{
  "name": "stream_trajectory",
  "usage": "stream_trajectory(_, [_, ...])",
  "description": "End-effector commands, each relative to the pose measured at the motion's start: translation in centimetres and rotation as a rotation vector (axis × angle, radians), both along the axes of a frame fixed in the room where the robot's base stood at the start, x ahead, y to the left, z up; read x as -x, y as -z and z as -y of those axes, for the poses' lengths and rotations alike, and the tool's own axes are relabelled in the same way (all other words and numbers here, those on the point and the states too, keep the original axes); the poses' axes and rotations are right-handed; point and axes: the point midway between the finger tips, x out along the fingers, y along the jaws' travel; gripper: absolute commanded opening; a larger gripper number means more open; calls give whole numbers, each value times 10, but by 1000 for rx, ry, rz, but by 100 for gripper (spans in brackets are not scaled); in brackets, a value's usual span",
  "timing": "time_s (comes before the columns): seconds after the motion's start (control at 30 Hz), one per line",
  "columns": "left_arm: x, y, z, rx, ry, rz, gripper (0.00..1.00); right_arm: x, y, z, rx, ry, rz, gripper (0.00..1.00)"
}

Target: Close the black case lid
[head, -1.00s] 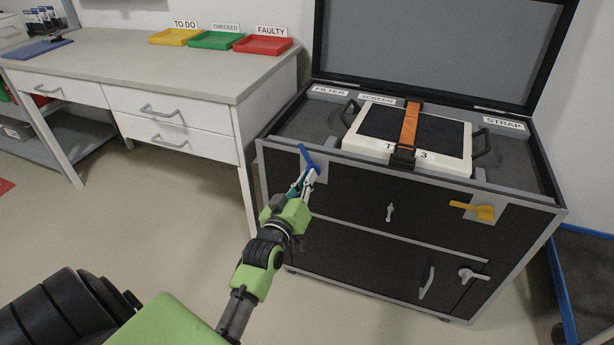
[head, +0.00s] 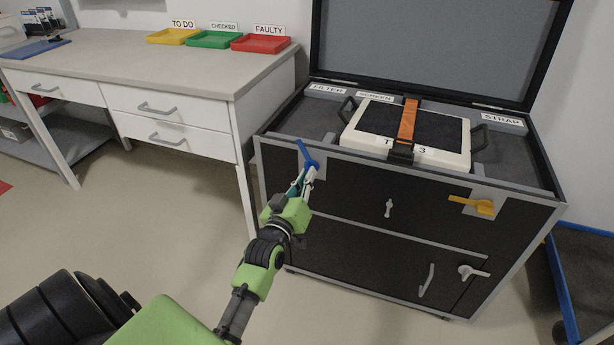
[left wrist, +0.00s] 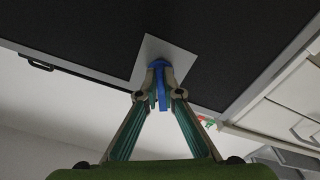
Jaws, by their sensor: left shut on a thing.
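The black case (head: 345,192) has grey metal edges and stands on the floor at the right in the head view. Its lid (head: 435,45) is open and stands upright at the back. My left gripper (head: 308,176) is at the front left of the case, shut on a blue latch (head: 304,153). In the left wrist view the fingertips (left wrist: 160,95) close around the blue latch (left wrist: 160,66), which sits on a light plate (left wrist: 180,58). A yellow latch (head: 482,207) is on the front right. My right gripper is not in view.
A desk (head: 190,78) at the left holds yellow, green (head: 211,41) and red trays. A blue-framed cart (head: 560,305) is at the right. Floor between is clear.

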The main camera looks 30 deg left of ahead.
Motion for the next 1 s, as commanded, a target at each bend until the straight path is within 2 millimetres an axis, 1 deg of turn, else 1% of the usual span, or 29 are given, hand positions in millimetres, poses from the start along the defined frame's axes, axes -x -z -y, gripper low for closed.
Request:
stream_trajectory(0.03, [4, 29, -2, 13, -2, -60, 0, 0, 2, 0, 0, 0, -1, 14])
stream_trajectory(0.7, [4, 29, -3, 14, -4, -60, 0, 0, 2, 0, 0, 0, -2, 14])
stream_trajectory(0.73, [4, 29, -3, 14, -4, -60, 9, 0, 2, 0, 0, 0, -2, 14])
stream_trajectory(0.8, [4, 28, -3, 13, -4, -59, 24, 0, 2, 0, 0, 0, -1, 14])
stream_trajectory(1.0, [3, 24, -2, 11, -2, -51, 24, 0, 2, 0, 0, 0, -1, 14])
